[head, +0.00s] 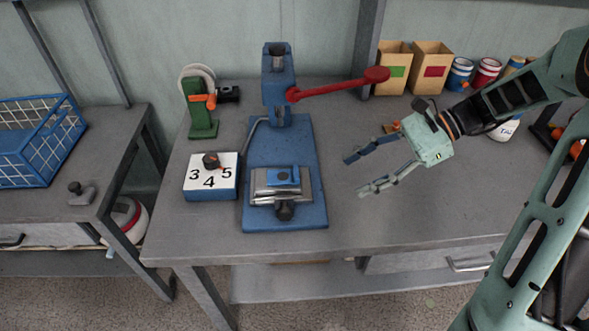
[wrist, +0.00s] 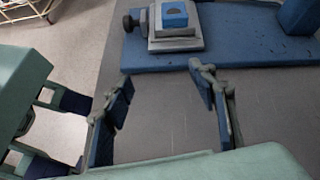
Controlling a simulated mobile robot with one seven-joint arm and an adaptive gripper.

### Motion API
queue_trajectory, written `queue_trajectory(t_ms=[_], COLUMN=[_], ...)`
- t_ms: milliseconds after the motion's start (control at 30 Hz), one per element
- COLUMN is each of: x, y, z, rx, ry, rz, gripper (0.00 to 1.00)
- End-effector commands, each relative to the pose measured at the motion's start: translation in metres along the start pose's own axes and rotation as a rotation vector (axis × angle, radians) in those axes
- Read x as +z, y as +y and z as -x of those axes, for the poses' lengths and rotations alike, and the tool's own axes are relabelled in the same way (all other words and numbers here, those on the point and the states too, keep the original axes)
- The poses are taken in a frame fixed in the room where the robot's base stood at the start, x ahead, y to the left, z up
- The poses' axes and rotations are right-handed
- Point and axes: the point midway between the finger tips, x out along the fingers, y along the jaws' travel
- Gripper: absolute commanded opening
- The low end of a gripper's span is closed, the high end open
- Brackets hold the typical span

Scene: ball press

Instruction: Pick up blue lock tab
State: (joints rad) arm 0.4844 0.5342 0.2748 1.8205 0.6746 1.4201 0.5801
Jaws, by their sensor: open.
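The blue lock tab (head: 283,176) lies on top of the grey metal vise block (head: 262,187) at the front of the blue press base (head: 308,150). It also shows in the wrist view as a small blue piece with a dark spot (wrist: 175,14), near the top edge. My gripper (head: 355,174) is open and empty, above the table to the right of the press. Its two fingers point left toward the vise block, with a clear gap between them and the tab. In the wrist view the fingers (wrist: 163,88) are spread apart over bare table.
The press column with a red lever (head: 335,86) rises behind the vise block. A numbered dial box (head: 211,186) and a green tape dispenser (head: 202,115) stand left of it. Cardboard boxes (head: 430,68) and paint cans (head: 486,74) line the back right. The table's front right is clear.

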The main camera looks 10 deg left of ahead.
Motion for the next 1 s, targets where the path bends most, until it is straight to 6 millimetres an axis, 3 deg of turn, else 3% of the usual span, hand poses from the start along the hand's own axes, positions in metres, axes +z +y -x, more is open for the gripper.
queue_trajectory(t_ms=[233,500,767,1000], x=[0.033,0.042,0.047,0.055], y=[-0.020,-0.024,-0.027,-0.032], z=[-0.011,-0.051,-0.072,-0.105], rx=[-0.072,-0.071,-0.072,-0.071], ry=[-0.206,-0.210,-0.209,-0.208], rz=[-0.183,-0.189,-0.187,-0.188], gripper=[0.53,0.53,0.53,0.53])
